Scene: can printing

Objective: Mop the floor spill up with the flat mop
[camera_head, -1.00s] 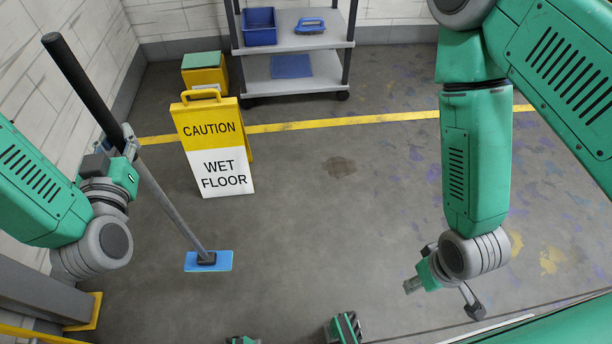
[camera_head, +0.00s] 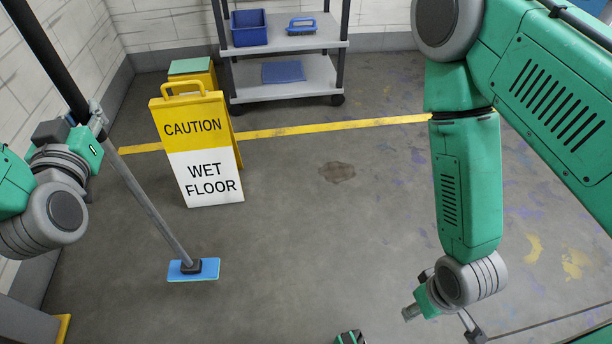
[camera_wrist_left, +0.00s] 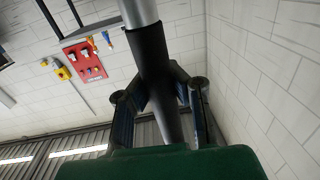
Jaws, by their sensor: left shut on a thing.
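The flat mop has a blue pad (camera_head: 208,270) lying on the grey floor at lower left. Its grey pole with a black upper grip (camera_head: 50,62) leans up to the left. My left gripper (camera_head: 97,124) is shut around the mop pole. The left wrist view also shows the pole (camera_wrist_left: 150,60) running between the gripper's fingers. A small dark brown spill (camera_head: 337,172) lies on the floor near the middle, up and right of the mop pad and apart from it. My right gripper (camera_head: 442,320) hangs empty at lower right with its fingers spread.
A yellow-and-white wet floor sign (camera_head: 205,150) stands left of the spill, behind the mop pole. A grey shelf cart (camera_head: 290,85) and a yellow box with a green top (camera_head: 192,72) stand at the back. The floor between pad and spill is clear.

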